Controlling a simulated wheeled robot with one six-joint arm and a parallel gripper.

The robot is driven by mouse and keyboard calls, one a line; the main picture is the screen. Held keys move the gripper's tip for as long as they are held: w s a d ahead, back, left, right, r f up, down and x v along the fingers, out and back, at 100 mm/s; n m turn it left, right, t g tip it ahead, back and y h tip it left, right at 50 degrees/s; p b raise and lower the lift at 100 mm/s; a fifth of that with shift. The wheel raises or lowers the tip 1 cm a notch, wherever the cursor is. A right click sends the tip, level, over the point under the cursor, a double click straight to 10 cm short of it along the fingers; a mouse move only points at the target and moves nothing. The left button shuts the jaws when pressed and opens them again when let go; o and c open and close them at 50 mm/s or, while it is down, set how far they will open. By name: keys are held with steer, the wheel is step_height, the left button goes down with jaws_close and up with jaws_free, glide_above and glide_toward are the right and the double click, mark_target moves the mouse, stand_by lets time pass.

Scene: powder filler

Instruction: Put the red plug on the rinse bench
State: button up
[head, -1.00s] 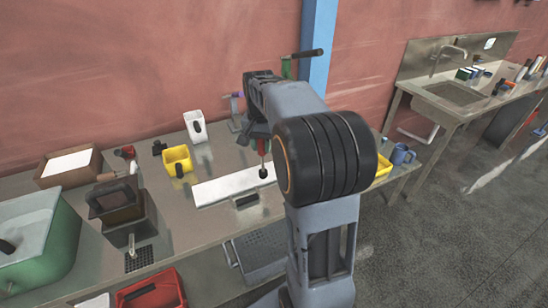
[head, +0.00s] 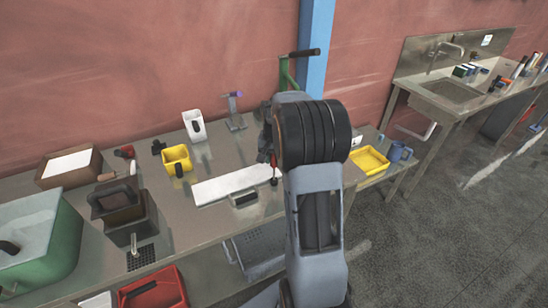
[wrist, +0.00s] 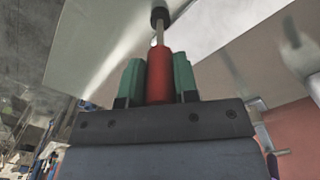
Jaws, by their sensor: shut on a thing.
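My gripper (wrist: 159,66) is shut on the red plug (wrist: 160,80), whose red body sits between the two green fingers in the wrist view. A thin pale shaft runs from it to a black knob (wrist: 160,17). In the head view only a bit of the red plug (head: 275,172) shows, beside my arm and above the right end of a white board; my gripper is mostly hidden. The rinse bench (head: 420,99) is the steel table with a sink and tap at the far right, apart from my gripper.
A yellow tray (head: 369,159) and blue mug (head: 399,153) stand right of my arm. Bottles and small boxes crowd the rinse bench's right side.

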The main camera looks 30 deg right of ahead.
steer(key=shift+f, duration=0.15)
steer(key=o, duration=0.9)
